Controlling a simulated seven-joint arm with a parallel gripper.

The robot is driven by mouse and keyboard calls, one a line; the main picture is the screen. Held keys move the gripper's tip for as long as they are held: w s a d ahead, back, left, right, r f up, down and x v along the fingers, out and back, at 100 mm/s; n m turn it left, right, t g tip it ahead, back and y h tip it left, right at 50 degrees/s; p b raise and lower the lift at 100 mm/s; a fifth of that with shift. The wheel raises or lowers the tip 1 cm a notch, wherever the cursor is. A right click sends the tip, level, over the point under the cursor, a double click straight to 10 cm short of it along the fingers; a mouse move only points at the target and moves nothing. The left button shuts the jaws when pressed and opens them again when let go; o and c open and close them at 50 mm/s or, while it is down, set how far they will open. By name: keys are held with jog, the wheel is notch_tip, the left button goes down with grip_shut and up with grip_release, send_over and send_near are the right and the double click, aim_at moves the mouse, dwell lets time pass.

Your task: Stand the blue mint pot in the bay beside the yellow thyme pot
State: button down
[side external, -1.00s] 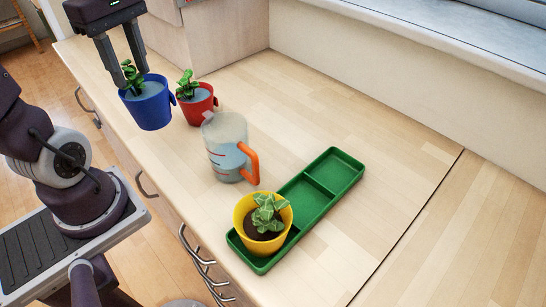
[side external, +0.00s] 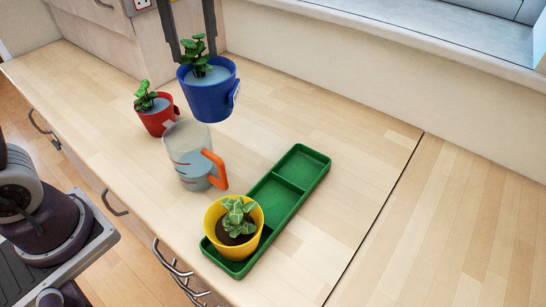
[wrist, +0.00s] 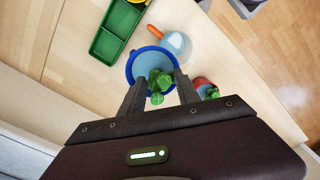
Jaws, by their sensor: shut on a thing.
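The blue mint pot (side external: 207,92) hangs upright in the air, above the counter behind the measuring jug. My gripper (side external: 196,52) is shut on the blue pot, its fingers reaching down at the rim beside the leaves. In the wrist view the blue pot (wrist: 136,62) lies between and beyond the fingertips. The yellow thyme pot (side external: 211,225) stands in the near bay of the green tray (side external: 270,201). The tray's middle and far bays are empty. The pot is up and to the left of the tray in the side view.
A clear measuring jug (side external: 186,158) with an orange handle (side external: 215,170) stands left of the tray. A red pot (side external: 157,122) with a plant stands behind the jug. Counter right of the tray is clear; a wall and window sill (side external: 330,60) run along the back.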

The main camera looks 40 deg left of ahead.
jog(key=d+f+m, duration=0.2)
jog(key=d+m, duration=0.4)
jog(key=d, duration=0.8)
notch_tip(320, 180, down, 14)
jog(key=shift+a+n, duration=0.25)
jog(key=shift+n, duration=0.05)
jog(key=shift+f, duration=0.1)
jog(key=c, duration=0.9)
grip_release()
